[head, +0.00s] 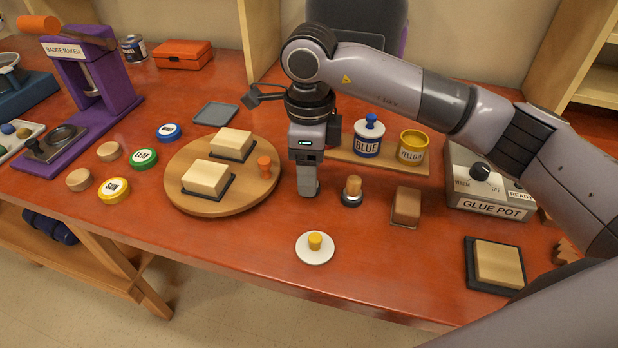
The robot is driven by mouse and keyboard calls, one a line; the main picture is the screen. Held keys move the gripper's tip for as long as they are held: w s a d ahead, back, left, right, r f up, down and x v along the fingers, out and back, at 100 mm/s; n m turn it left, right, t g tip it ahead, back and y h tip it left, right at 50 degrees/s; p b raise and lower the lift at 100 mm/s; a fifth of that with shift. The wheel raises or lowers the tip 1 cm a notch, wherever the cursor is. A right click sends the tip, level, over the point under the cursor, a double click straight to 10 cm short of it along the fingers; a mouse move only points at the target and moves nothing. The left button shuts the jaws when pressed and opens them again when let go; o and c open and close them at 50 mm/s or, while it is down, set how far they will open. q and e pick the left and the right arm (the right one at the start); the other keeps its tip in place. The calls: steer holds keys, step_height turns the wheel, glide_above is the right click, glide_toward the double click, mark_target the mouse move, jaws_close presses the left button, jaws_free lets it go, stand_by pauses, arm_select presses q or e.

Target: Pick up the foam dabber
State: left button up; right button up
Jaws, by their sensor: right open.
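The foam dabber appears to be the small upright piece with a wooden handle and a dark round base (352,191), standing on the red-brown table right of centre. My right gripper (308,190) points down just left of it, apart from it. The gripper is open with nothing seen between its fingers; one finger largely hides the other. Its height over the table is hard to tell. My left gripper is not in view.
A round wooden board (180,190) with two blocks lies left of my gripper. A white lid with yellow knob (315,243) lies in front. Right are a brown block (406,206) and glue pot box (490,190); behind stand blue (368,138) and yellow (413,147) pots.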

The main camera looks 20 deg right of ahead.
steer(key=shift+f, duration=0.5)
jaws_close()
step_height(320, 180, up, 20)
stand_by(0.5)
